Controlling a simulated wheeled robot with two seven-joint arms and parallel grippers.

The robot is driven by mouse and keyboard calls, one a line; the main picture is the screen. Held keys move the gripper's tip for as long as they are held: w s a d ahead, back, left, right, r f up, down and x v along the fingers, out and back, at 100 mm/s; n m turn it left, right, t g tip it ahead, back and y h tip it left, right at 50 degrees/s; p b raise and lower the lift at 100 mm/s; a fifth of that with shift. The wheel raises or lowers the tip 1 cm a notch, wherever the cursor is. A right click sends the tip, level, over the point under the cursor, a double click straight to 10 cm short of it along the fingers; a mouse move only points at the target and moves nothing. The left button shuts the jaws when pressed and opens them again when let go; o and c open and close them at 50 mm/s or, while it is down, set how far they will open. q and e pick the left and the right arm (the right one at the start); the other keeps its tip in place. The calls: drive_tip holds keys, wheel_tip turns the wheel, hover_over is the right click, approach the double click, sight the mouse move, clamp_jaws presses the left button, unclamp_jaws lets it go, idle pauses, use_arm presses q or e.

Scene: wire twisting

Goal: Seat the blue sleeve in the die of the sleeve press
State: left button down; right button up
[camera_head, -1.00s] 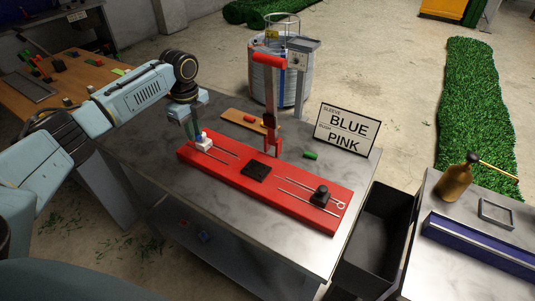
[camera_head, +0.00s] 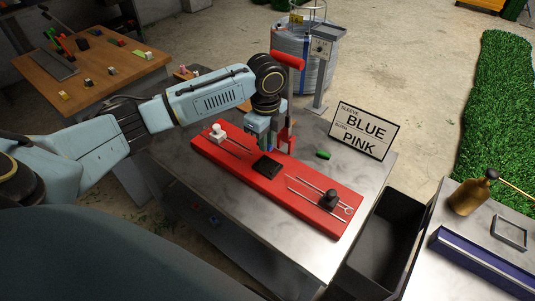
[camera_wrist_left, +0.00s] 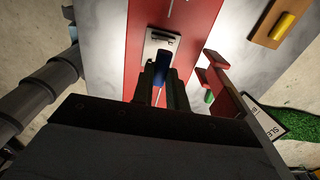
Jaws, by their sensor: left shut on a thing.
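My left gripper (camera_head: 261,145) is over the middle of the red base, beside the press column. In the left wrist view its two dark fingers (camera_wrist_left: 160,88) are shut on the blue sleeve (camera_wrist_left: 161,74). The black die block (camera_head: 267,166) lies on the red base (camera_head: 240,172), just in front of the gripper in the head view. The sleeve press has a red handle (camera_head: 288,60), and the arm hides part of its column (camera_head: 288,132). Whether the sleeve touches the die I cannot tell. My right gripper is not in view.
A white clamp (camera_head: 217,132) stands at the base's left, a black clamp (camera_head: 329,199) at its right among thin wires. A green piece (camera_head: 322,154) lies near the sign (camera_head: 364,130) reading BLUE and PINK. A dark bin (camera_head: 385,245) stands right of the table.

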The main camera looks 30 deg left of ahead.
sight(267, 166)
use_arm(q)
drive_tip(key=shift+d+f, duration=0.3)
drive_tip(key=shift+f, duration=0.65)
wheel_tip(267, 166, down, 5)
drive_tip(key=shift+r, duration=0.1)
drive_tip(key=shift+s+f, duration=0.25)
drive_tip(key=shift+f, duration=0.05)
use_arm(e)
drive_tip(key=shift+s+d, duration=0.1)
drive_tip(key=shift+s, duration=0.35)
use_arm(q)
drive_tip(key=c, duration=1.4)
unclamp_jaws()
drive_tip(key=shift+w+a, duration=0.15)
drive_tip(key=shift+w, duration=0.05)
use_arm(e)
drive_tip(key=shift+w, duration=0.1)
use_arm(q)
drive_tip(key=shift+r, duration=0.1)
wheel_tip(267, 166, up, 12)
drive_tip(key=shift+r, duration=0.1)
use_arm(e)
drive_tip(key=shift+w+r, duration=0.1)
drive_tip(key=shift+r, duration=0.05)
